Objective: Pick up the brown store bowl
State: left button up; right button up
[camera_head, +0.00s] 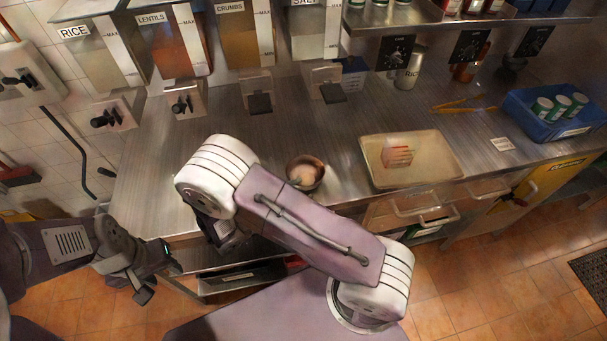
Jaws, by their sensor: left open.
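A small round brown bowl (318,178) stands upright on the steel counter, just beyond my right arm's purple link. Something pale pinkish-brown is inside it. The link comes close to its near rim in the picture. My left gripper (160,283) is at the lower left, in front of the counter's front edge, open and empty. It is well to the left of the bowl and nearer to me. My right arm crosses the middle of the view and folds back at its white joint.
A pale tray (440,172) with a reddish striped item lies right of the bowl. Several dispensers (243,38) line the back. Counter behind the bowl is mostly clear.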

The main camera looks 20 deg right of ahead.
aim_at(314, 181)
jog(key=shift+w+d+f, duration=0.25)
jog(key=shift+w+d, duration=0.05)
jog(key=shift+w, duration=0.15)
jog(key=shift+w+d+f, duration=0.25)
jog(key=shift+w, duration=0.15)
jog(key=d, duration=0.1)
jog(key=d+f+p, duration=0.1)
jog(key=d, duration=0.3)
jog(key=shift+w+f, duration=0.15)
jog(key=shift+w, duration=0.2)
jog(key=shift+w+f, duration=0.2)
jog(key=shift+w, duration=0.05)
pick_arm(q)
jog(key=shift+w+a+r, duration=0.3)
jog(key=shift+a+r, duration=0.05)
jog(key=shift+r, duration=0.35)
pick_arm(e)
jog(key=shift+s, duration=0.15)
grip_shut()
